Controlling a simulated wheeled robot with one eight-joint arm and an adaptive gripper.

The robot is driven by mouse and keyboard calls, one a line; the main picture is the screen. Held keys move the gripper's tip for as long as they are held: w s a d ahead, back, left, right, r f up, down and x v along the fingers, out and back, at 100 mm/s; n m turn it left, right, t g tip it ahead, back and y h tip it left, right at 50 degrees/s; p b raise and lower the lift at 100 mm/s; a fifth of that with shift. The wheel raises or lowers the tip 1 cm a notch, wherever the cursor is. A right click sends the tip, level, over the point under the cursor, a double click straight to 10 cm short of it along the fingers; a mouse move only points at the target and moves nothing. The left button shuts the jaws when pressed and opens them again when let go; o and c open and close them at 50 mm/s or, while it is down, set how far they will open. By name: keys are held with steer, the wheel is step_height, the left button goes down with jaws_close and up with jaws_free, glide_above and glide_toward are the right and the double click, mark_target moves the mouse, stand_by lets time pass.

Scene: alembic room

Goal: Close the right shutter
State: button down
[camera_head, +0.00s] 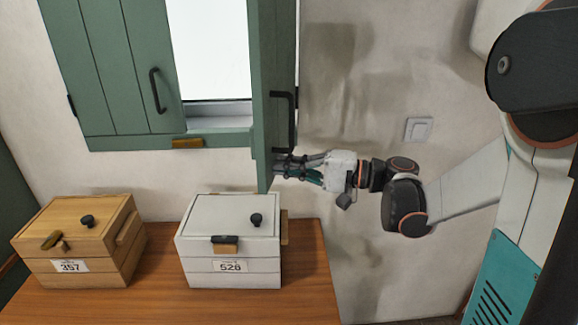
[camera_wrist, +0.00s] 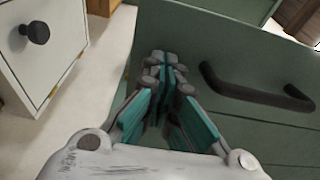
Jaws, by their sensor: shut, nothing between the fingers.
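The right shutter (camera_head: 274,85) is green and stands swung out from the window, seen nearly edge-on in the head view. Its black handle (camera_head: 283,120) is on the face toward my arm. The shutter (camera_wrist: 215,30) and handle (camera_wrist: 255,88) also show in the wrist view. My gripper (camera_head: 280,167) is shut and empty, its fingertips (camera_wrist: 165,68) at the lower part of the shutter, below the handle in the head view. Whether they touch the panel I cannot tell. The left shutter (camera_head: 110,65) lies flat over the left part of the window, with its own black handle.
A white box (camera_head: 230,235) numbered 528 and a wooden box (camera_head: 80,240) numbered 357 stand on the wooden table (camera_head: 160,300) below the window. A light switch (camera_head: 418,129) is on the wall at right. The bright window opening (camera_head: 208,50) is uncovered between the shutters.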

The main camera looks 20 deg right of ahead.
steer(key=w+a+m+t+h, duration=0.6)
steer(key=w+a+h, duration=0.1)
steer(key=w+a, duration=0.35)
steer(key=w+a+h, duration=0.1)
steer(key=w+a, duration=0.1)
steer(key=w, duration=0.8)
steer(key=w+a+m+t+h, duration=0.1)
steer(key=w, duration=0.9)
steer(key=shift+a+r+m, duration=0.3)
steer(key=shift+a, duration=0.05)
